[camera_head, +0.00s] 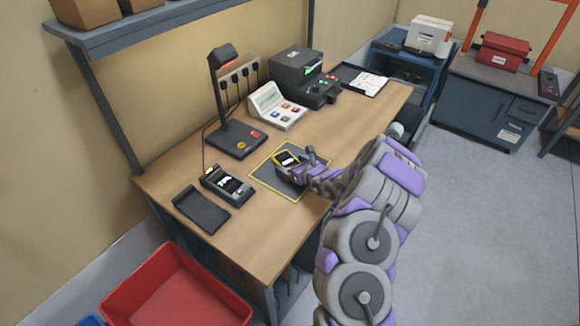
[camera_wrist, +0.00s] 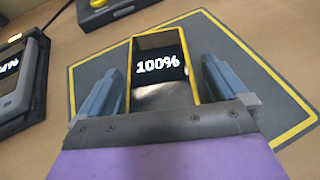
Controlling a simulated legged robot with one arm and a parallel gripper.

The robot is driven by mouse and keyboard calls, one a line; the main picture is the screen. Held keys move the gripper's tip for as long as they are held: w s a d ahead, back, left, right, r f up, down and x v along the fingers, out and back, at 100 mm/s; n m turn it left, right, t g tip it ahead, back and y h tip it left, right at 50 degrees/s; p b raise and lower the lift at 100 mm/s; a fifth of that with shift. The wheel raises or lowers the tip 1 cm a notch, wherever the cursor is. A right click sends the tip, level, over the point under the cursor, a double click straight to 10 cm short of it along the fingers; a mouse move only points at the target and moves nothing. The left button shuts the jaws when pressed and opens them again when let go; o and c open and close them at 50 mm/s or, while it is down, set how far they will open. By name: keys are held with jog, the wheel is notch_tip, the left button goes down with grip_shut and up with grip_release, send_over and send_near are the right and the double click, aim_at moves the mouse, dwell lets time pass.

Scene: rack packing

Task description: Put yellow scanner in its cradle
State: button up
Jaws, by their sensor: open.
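The yellow scanner (camera_wrist: 163,65), a yellow-edged device with a dark screen reading "100%", lies on a dark mat with a yellow border (camera_wrist: 245,75). My gripper (camera_wrist: 160,85) is open, with one finger on each side of the scanner. Whether the fingers touch it I cannot tell. In the head view my gripper (camera_head: 304,164) is over the mat, beside the scanner (camera_head: 286,159). A black cradle holding a grey device (camera_head: 228,184) stands left of the mat; it also shows at the left of the wrist view (camera_wrist: 15,85). An empty black tray-like cradle (camera_head: 201,208) lies further left.
A black lamp-like stand (camera_head: 235,135), a white button console (camera_head: 277,107) and a black printer-like machine (camera_head: 303,77) line the back of the wooden table (camera_head: 260,219). A red bin (camera_head: 175,290) is on the floor at front left.

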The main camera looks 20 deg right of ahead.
aim_at(292, 166)
jog(key=c, duration=1.2)
jog(key=shift+r, duration=0.65)
notch_tip(292, 166, up, 3)
jog(key=shift+f+p, duration=0.1)
jog(key=shift+p, duration=0.6)
jog(key=s+a+p, duration=0.1)
jog(key=s, duration=0.3)
jog(key=s+p, duration=0.2)
jog(key=s, duration=0.3)
jog(key=s+a+r+p, duration=0.1)
jog(key=s+p, duration=0.1)
jog(key=s, duration=0.2)
jog(key=shift+s+a, duration=0.35)
jog(key=shift+s, duration=0.05)
jog(key=shift+s+a+p, duration=0.3)
jog(key=shift+s+p, duration=0.05)
jog(key=shift+s, duration=0.6)
jog(key=w+a+r, duration=0.2)
jog(key=a+r, duration=0.2)
jog(key=r, duration=0.5)
jog(key=w+a+r+b, duration=0.1)
jog(key=w+a+r, duration=0.2)
jog(key=r, duration=0.7)
jog(key=w+a+r+b, duration=0.1)
jog(key=w+a+r, duration=0.2)
jog(key=r, duration=0.6)
jog(key=shift+a+r+n+y, duration=0.2)
jog(key=shift+a+n+y, duration=0.15)
jog(key=shift+a, duration=0.45)
